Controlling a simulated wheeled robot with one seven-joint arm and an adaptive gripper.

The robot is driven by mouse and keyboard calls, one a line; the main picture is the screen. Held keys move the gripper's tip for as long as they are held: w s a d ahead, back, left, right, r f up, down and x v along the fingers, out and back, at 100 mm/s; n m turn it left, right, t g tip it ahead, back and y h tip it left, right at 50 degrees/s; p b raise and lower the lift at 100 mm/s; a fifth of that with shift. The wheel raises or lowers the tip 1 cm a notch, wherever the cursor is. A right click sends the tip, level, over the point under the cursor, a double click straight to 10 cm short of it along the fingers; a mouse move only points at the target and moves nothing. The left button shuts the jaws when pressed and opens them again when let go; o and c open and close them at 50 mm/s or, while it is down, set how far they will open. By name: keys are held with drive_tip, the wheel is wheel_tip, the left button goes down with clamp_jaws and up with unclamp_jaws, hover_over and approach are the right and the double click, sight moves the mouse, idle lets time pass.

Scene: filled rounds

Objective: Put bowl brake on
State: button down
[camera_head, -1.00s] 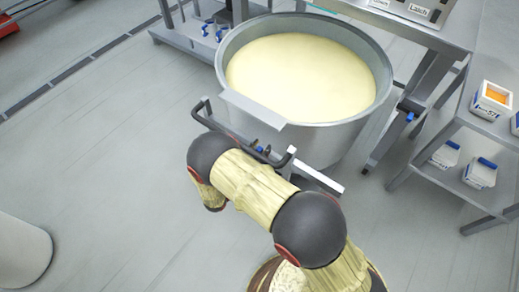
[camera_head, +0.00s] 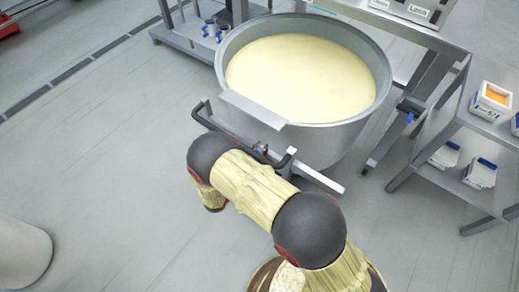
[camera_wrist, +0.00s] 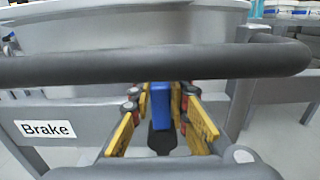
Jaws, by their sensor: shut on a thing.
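The large steel bowl (camera_head: 355,130) is full of pale dough or batter and stands on a wheeled frame with a dark push handle (camera_head: 200,118). In the wrist view the handle bar (camera_wrist: 130,66) crosses in front of the bowl wall (camera_wrist: 130,28). A white label (camera_wrist: 46,129) reading "Brake" is on the frame at left. My gripper (camera_wrist: 162,95) has its yellow fingers on either side of the blue brake lever (camera_wrist: 160,106), below the bar, and is shut on it. In the head view my arm hides most of the gripper and lever.
A steel table (camera_head: 445,42) is behind the bowl at right. A pale round container (camera_head: 22,252) is at the lower left.

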idle(0.4)
drive_tip(key=shift+s+d+f+m, duration=0.1)
drive_tip(key=shift+s+d+m, duration=0.3)
drive_tip(key=shift+m, duration=0.35)
drive_tip(key=shift+s+d+f+m, duration=0.1)
drive_tip(key=shift+s+d+m, duration=0.3)
drive_tip(key=shift+m, duration=0.35)
drive_tip(key=shift+w, duration=0.15)
drive_tip(key=c, duration=1.7)
unclamp_jaws()
drive_tip(key=shift+v, duration=6)
drive_tip(key=shift+c, duration=0.3)
